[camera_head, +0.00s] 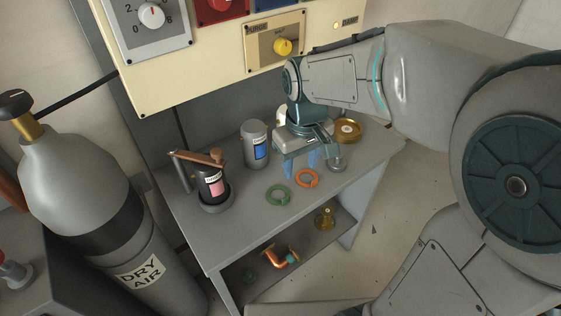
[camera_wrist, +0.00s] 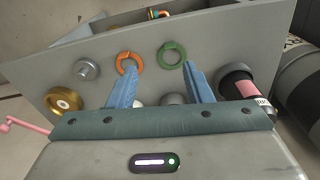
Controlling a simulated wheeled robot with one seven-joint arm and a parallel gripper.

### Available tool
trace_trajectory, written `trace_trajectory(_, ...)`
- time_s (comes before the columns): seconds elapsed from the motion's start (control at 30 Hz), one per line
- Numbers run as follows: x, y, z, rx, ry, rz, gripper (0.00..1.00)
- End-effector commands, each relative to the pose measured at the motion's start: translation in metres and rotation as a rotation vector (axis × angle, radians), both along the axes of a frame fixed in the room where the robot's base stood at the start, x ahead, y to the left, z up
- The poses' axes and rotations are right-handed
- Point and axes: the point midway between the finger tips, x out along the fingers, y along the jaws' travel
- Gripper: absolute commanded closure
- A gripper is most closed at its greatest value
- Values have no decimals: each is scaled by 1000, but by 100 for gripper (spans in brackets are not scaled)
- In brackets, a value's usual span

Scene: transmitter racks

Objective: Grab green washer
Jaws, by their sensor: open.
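The green washer (camera_head: 278,195) is a flat split ring lying on the grey table top. In the wrist view the green washer (camera_wrist: 172,55) lies past the fingertips, nearer the right finger. An orange washer (camera_head: 307,179) of like shape lies beside it, and the orange washer (camera_wrist: 127,63) also shows in the wrist view. My gripper (camera_head: 299,163) is above the table, behind the washers, with its blue fingers pointing down. In the wrist view my gripper (camera_wrist: 162,80) has its fingers spread apart and nothing between them.
A grey canister (camera_head: 256,147), a black pink-labelled container (camera_head: 211,185), a brass dish (camera_head: 347,130) and a small metal knob (camera_head: 336,164) stand on the table. A lower shelf holds a copper pipe piece (camera_head: 282,257). A DRY AIR cylinder (camera_head: 90,200) stands left. The table's front is clear.

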Motion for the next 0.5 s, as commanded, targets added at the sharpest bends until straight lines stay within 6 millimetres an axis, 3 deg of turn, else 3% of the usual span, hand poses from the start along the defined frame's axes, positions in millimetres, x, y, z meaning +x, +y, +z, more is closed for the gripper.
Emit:
trace_trajectory(0.2, 19, 28, -12, -13, 47, 111, 55)
trace_trajectory(0.37, 21, 30, -31, -15, 56, 124, 55)
trace_trajectory(0.5, 21, 29, -60, -16, 57, 121, 55)
